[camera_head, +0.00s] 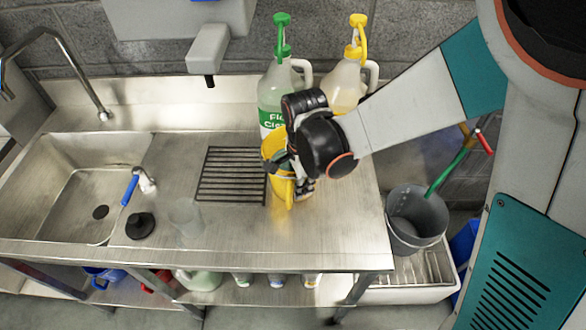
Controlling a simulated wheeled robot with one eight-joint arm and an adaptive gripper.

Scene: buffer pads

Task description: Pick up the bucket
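My gripper is well to the left of the grey bucket.
Two large jugs, one with a green pump (282,38) and one with a yellow pump (357,38), stand close behind my gripper. A clear cup (186,217), black plunger (140,226) and sink (75,205) are to the left. The counter's front right is clear.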

